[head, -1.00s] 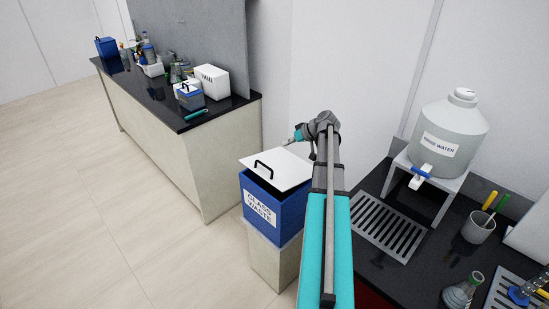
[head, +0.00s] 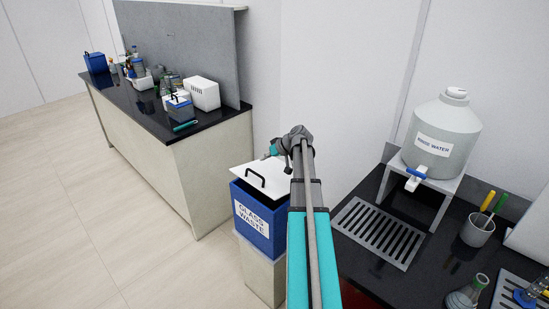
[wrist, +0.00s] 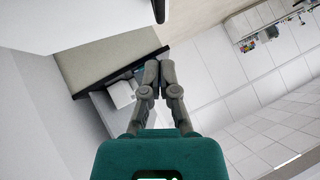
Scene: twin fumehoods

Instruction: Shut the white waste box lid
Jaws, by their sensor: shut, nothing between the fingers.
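The waste box (head: 258,222) is blue, labelled "GLASS WASTE", and stands on a pale pedestal left of my arm. Its white lid (head: 277,180) has a black handle and sits tilted, with a dark gap along the near side, so the box is partly open. My gripper (head: 268,153) is beyond the lid's far edge, partly hidden by my wrist. In the wrist view my gripper (wrist: 159,64) has its fingertips together with nothing between them. A white surface (wrist: 70,15) at the top left there looks like the lid; I cannot tell whether the gripper touches it.
A dark-topped bench (head: 150,118) with bottles and boxes stands at the left behind the waste box. A rinse water tank (head: 440,135) and a metal grate (head: 380,232) are on the right counter. The floor (head: 110,210) at left is clear.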

